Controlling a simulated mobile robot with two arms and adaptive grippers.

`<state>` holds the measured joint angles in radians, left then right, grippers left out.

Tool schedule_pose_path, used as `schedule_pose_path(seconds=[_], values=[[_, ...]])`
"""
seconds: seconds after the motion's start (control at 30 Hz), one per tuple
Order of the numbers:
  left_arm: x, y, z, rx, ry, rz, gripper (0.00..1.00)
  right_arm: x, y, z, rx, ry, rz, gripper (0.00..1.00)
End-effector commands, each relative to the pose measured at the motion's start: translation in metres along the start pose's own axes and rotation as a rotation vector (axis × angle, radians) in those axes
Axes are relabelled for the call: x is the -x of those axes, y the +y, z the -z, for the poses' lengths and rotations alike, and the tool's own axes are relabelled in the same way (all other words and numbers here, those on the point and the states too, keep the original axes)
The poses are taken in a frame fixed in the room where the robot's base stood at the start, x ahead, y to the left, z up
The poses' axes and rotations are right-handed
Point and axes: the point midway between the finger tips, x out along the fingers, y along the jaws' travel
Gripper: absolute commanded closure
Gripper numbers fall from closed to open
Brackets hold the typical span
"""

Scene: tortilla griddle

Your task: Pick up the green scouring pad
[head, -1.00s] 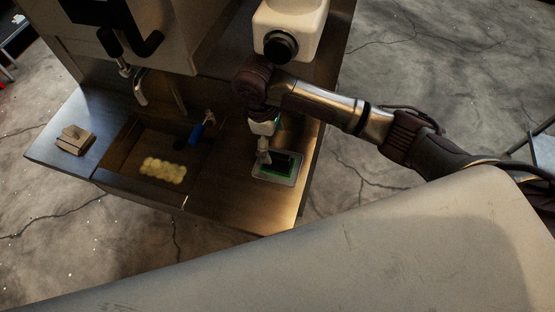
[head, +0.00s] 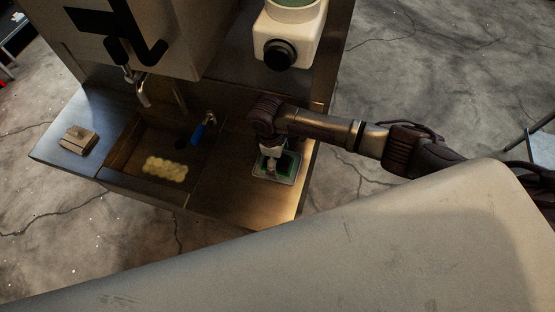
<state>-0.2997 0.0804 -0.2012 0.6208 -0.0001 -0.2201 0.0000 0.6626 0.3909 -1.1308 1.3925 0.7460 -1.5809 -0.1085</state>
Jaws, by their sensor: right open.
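The green scouring pad (head: 286,169) lies in a small pale tray (head: 288,181) on the right part of the steel counter. My right gripper (head: 271,171) points down over the tray's left half, open, with its fingers in front of part of the pad. Whether the fingers touch the pad cannot be told from this view. My left gripper does not show.
A sink basin left of the tray holds a yellow sponge-like block (head: 165,169) and a blue-handled item (head: 201,130). A white appliance (head: 291,36) stands behind my right arm.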

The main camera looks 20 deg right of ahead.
Motion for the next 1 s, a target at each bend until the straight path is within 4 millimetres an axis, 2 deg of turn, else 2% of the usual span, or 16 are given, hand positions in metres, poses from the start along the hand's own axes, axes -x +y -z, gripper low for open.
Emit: schedule_pose_path(seconds=[0.03,0.3,0.4,0.77,0.87,1.0], values=[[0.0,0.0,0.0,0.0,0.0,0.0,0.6,0.0,0.0,0.0,0.0,0.0,0.0,0.08],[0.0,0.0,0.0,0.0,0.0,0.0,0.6,0.0,0.0,0.0,0.0,0.0,0.0,0.53],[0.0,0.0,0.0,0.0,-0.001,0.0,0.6,0.001,0.0,0.0,0.0,0.0,0.0,0.66],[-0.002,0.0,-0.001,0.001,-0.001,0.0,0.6,0.007,0.0,0.0,0.0,0.002,0.0,0.66],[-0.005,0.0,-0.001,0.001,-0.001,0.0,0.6,0.017,0.001,-0.002,-0.001,0.003,-0.001,0.66],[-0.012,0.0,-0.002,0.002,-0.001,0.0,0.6,0.042,0.001,-0.005,0.001,0.005,-0.002,0.66]])
